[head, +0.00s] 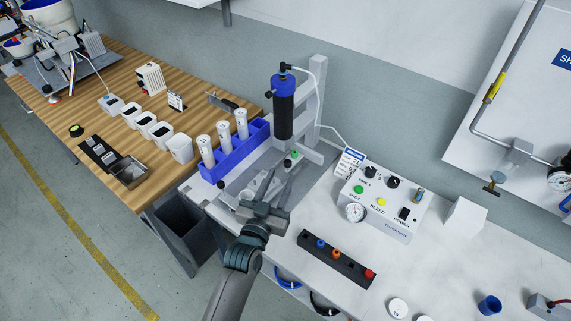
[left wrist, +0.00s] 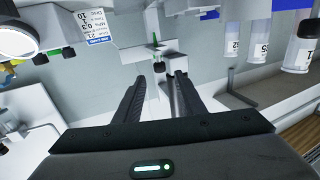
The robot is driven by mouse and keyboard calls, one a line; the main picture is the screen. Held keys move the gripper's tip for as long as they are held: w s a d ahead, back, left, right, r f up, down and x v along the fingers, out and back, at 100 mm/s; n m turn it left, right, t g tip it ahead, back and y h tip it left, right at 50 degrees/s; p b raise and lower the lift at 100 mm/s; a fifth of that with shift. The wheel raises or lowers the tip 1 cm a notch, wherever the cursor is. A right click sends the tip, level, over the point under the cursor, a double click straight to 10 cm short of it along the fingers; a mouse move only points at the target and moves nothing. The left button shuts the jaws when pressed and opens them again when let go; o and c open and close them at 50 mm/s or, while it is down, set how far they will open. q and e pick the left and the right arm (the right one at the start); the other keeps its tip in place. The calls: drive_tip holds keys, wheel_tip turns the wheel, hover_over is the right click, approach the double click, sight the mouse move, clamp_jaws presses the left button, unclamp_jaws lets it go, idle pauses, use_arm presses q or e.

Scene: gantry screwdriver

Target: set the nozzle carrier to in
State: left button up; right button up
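A dispenser stand holds a black cylinder with a blue cap (head: 283,105) upright on a grey post. Below it is a light block with a small green part and a dark knob (head: 289,160), which looks like the nozzle carrier. In the left wrist view the green tip and dark knob (left wrist: 158,66) show just beyond my fingertips. My left gripper (head: 276,186) is in front of the stand; its fingers (left wrist: 159,78) are apart with nothing between them. It seems not to touch the knob. The carrier's exact position is hard to tell. My right gripper is in neither view.
A control box (head: 382,203) with knobs and a gauge is to the right. A black nozzle strip (head: 336,259) lies in front. The white bench between has some free room.

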sight(286, 165)
use_arm(q)
drive_tip(key=shift+p+x, duration=0.4)
drive_tip(key=shift+x, duration=2.4)
